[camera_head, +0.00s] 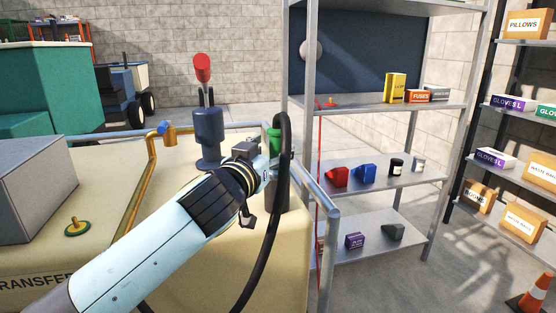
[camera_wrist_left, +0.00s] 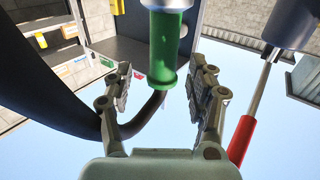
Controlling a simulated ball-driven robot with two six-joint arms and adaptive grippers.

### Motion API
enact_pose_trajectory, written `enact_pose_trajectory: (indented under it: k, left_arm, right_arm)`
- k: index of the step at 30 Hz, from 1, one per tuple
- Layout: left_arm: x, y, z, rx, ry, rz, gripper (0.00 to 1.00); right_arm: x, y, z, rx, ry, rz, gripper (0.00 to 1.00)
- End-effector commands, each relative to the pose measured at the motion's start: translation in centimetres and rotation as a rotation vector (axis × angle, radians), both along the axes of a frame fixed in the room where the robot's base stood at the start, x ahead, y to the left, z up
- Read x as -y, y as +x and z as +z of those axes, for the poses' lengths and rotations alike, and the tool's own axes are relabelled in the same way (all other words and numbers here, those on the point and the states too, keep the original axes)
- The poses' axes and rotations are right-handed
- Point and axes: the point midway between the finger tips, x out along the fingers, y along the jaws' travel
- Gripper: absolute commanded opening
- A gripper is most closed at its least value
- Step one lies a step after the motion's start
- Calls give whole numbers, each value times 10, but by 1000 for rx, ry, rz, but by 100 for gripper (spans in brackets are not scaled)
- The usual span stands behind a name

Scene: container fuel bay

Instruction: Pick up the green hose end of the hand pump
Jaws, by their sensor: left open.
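The green hose end (camera_head: 274,143) stands upright at the right end of the tan tank, with the black hose (camera_head: 283,190) arching beside it. The hand pump (camera_head: 208,135) has a blue body and a red handle (camera_head: 202,68), standing left of the hose end. My left gripper (camera_head: 262,172) is at the hose end and partly hides it. In the left wrist view, the green hose end (camera_wrist_left: 165,50) lies between the two spread fingers of my left gripper (camera_wrist_left: 162,82), with gaps on both sides. The gripper is open and holds nothing. My right gripper is not in view.
The tan tank (camera_head: 60,285) carries a yellow pipe rail (camera_head: 150,165) and a grey box (camera_head: 35,190) at left. A metal shelf (camera_head: 385,225) with small boxes stands close on the right. An orange cone (camera_head: 537,290) stands at far right.

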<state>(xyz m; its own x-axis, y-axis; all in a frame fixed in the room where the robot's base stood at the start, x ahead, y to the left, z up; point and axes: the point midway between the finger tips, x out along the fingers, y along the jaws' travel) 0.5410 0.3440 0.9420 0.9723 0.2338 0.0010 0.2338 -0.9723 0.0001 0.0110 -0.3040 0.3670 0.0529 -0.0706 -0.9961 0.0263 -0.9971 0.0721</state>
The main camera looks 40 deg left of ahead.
Motion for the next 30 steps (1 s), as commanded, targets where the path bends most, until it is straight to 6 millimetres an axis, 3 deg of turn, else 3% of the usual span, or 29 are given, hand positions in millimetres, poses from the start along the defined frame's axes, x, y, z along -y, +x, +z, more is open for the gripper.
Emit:
enact_pose_trajectory:
  k: [8,17,30]
  left_arm:
    - [-13,39,-1,0,0,1,57]
    - [-14,43,-2,-1,0,0,56]
    - [-14,43,-2,-1,0,0,0]
  right_arm:
    - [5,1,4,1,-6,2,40]
    - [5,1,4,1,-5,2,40]
    - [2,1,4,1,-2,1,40]
